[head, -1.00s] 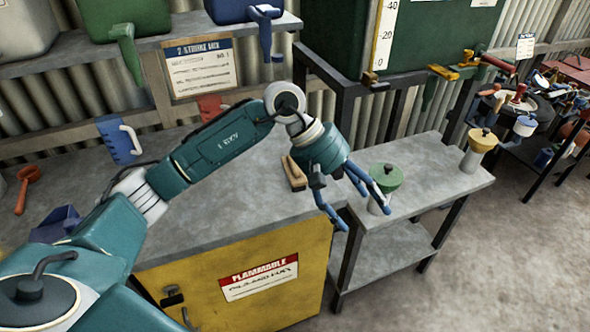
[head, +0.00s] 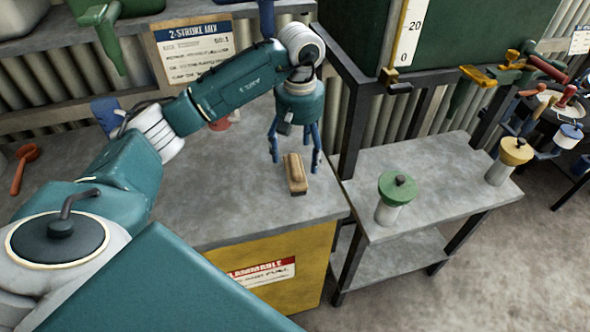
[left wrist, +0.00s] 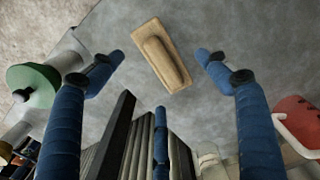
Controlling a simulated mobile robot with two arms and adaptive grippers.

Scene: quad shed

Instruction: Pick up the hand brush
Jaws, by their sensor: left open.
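The hand brush (head: 295,174), a small block with a tan wooden back, lies on the grey top of the yellow cabinet near its right end. It also shows in the left wrist view (left wrist: 161,55), back up, ahead of and between the spread fingers. My left gripper (head: 295,158) points down just behind and above the brush. Its blue fingers are open and empty, and no finger visibly touches the brush. The brush's bristles are hidden. My right gripper is not in view.
A green-topped canister (head: 396,195) and a yellow-topped one (head: 511,158) stand on the grey side bench (head: 440,185). A red jug (left wrist: 298,122) stands near the gripper. The cabinet top (head: 215,200) left of the brush is clear.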

